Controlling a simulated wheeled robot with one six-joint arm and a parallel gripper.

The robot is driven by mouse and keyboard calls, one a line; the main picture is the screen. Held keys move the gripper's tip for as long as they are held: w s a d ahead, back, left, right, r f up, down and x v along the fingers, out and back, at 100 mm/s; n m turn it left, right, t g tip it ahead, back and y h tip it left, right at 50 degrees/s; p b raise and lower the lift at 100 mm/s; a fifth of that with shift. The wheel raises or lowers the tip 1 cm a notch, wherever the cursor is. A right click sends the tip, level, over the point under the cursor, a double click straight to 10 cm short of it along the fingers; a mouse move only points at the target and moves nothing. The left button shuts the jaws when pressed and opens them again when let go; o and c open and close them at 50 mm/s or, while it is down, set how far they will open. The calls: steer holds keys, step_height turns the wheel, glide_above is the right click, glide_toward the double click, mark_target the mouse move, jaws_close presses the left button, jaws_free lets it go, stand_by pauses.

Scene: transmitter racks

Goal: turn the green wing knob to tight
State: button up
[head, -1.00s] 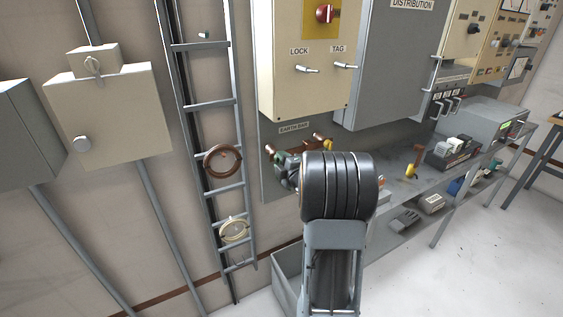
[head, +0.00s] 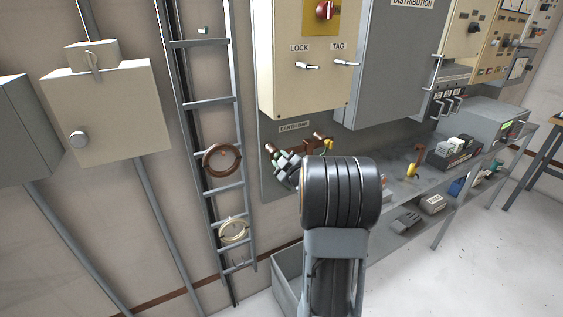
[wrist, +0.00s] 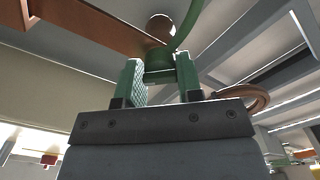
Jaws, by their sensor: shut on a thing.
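My gripper (head: 287,165) is at the left part of the copper earth bar (head: 308,146), under the "EARTH BAR" label. In the wrist view its two fingers (wrist: 158,82) stand either side of the green wing knob (wrist: 158,60) and are shut on it. A round copper stud end (wrist: 159,26) shows beyond the knob, and a green cable (wrist: 187,28) curves up beside it. The copper bar also shows in the wrist view (wrist: 95,25). In the head view my gripper and arm hide the knob, so its turn angle cannot be told.
A cream cabinet (head: 292,90) with LOCK and TAG levers (head: 307,66) hangs just above the bar. A cable ladder (head: 215,143) with coiled cables is at left. A grey bench (head: 398,186) with tools and boxes is at right.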

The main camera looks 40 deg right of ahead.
steer(key=m, duration=0.3)
steer(key=shift+m, duration=0.3)
steer(key=m+p, duration=0.1)
steer(key=m, duration=0.2)
steer(key=shift+m, duration=0.3)
steer(key=m+p, duration=0.1)
steer(key=m, duration=0.3)
steer(key=shift+p, duration=0.4)
steer(key=shift+m+p, duration=0.45)
steer(key=shift+m, duration=1.15)
steer(key=o, duration=0.9)
steer(key=s, duration=0.4)
steer(key=s+a, duration=0.1)
steer(key=s, duration=0.4)
steer(key=s+a, duration=0.1)
steer(key=s, duration=0.3)
steer(key=shift+s, duration=0.3)
